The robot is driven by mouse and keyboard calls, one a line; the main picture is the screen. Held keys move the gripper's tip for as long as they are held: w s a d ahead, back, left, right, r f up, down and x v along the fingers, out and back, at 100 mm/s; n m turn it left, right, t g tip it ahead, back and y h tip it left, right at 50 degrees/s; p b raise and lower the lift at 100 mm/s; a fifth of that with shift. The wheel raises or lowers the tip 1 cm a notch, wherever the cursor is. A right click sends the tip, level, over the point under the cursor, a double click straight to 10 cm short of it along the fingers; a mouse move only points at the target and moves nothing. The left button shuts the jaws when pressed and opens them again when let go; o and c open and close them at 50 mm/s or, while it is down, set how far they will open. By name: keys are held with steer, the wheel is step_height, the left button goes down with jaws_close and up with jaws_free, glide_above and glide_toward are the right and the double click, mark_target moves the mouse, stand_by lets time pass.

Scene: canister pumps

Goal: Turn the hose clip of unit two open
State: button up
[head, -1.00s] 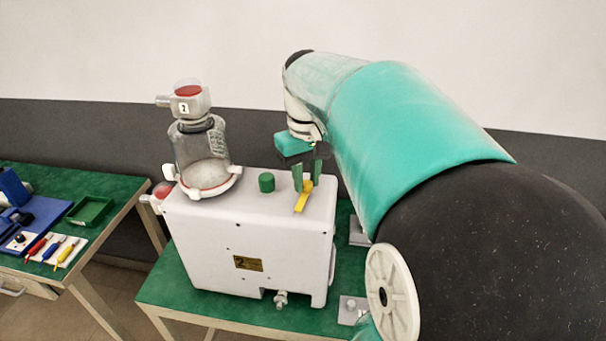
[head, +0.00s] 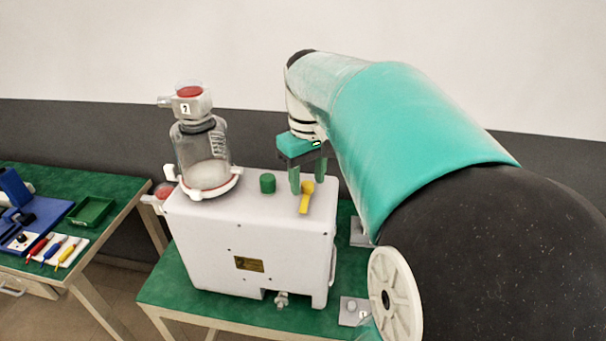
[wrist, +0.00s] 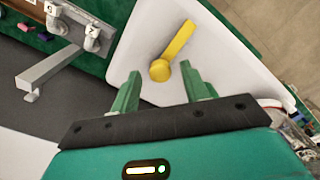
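Unit two is a white pump box (head: 210,235) with a plate on its front and a glass canister (head: 203,152) on top, whose head bears a number tag. A yellow lever (head: 304,203), seemingly the hose clip, lies on the box's top at the right. In the wrist view the lever (wrist: 180,40) has a round hub and its arm points up and right. My gripper (head: 308,178) points down over the hub. In the wrist view its green fingers (wrist: 163,85) are apart, one on each side below the hub, with nothing between them. Contact with the lever cannot be told.
The box stands on a green-topped table (head: 180,292). Another table at left holds a green tray (head: 91,212) and several coloured tools. Numbered grey fittings (wrist: 72,25) show in the wrist view.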

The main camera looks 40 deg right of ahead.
mark_target(307, 183)
step_height(307, 183, up, 14)
steer(key=shift+f, duration=0.15)
stand_by(0.6)
stand_by(0.3)
steer(key=a+f+t, duration=0.1)
steer(key=a+f, duration=0.3)
steer(key=a, duration=0.3)
steer(key=s+a+f+t, duration=0.1)
steer(key=a+f+t, duration=0.1)
steer(key=a+f, duration=0.3)
steer(key=shift+a+n, duration=0.4)
steer(key=shift+a, duration=0.55)
steer(key=shift+o, duration=0.4)
steer(key=s+a+f+t, duration=0.2)
steer(key=s+a+f, duration=0.1)
steer(key=a+f, duration=0.5)
steer(key=shift+s+a+f+t, duration=0.15)
steer(key=shift+s+a+t, duration=0.15)
steer(key=shift+s, duration=0.1)
steer(key=shift+o, duration=0.5)
steer(key=shift+s+a+f, duration=0.1)
steer(key=shift+a+f, duration=0.1)
steer(key=shift+f, duration=0.15)
